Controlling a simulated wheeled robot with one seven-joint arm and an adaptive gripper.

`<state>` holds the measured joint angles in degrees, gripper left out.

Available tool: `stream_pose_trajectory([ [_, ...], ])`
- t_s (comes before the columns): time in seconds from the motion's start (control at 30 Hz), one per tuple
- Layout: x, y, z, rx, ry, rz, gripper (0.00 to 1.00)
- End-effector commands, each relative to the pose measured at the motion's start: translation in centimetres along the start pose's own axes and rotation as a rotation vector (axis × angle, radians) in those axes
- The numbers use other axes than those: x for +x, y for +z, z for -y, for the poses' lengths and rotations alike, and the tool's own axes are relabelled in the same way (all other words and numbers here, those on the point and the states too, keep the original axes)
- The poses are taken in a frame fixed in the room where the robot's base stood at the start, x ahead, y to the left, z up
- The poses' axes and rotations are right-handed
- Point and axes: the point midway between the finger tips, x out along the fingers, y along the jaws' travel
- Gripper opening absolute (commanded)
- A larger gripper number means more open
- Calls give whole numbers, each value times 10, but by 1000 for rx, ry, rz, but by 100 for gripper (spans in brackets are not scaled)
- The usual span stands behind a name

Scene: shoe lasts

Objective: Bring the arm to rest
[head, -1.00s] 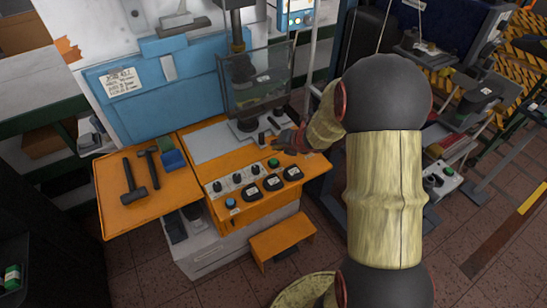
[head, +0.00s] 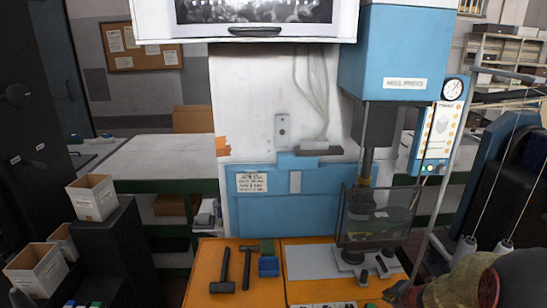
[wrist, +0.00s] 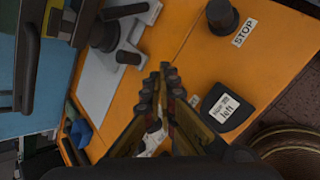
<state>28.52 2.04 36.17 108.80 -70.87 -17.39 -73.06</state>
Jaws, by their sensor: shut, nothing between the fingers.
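My gripper (head: 394,293) shows at the bottom right of the head view, low over the right part of the orange bench top of the heel press. In the wrist view my gripper (wrist: 160,78) has its dark, ridged fingertips together with nothing between them. It points over the orange surface (wrist: 185,65), beside the grey plate. My arm (head: 450,285) enters the head view from the bottom right corner; most of it is out of frame.
The blue heel press (head: 395,60) and its clear guard (head: 375,215) stand close behind the gripper. Two hammers (head: 222,272) and a blue bin (head: 268,266) lie left. A black pad labelled "left" (wrist: 228,112) and a STOP label (wrist: 244,32) are near the gripper. Thread cones (head: 465,248) stand right.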

Motion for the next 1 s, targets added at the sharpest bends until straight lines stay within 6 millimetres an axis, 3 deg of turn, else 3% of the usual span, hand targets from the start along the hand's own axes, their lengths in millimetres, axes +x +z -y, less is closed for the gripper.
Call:
stream_pose_trajectory([
  [0.03,-2,0,26,158,-78,27,0],
  [0.13,-27,9,69,539,-228,143,0],
  [0.23,-75,9,88,925,-329,287,0],
  [0.3,-116,-3,89,1195,-376,384,0],
  [0.37,-153,-21,84,1413,-401,450,0],
  [0.5,-224,-77,63,1810,-438,516,0],
  [0.63,-279,-132,36,2055,-459,481,0],
  [0.8,-335,-188,-3,2173,-433,315,0],
  [1.0,-375,-204,-40,2134,-295,142,0],
])
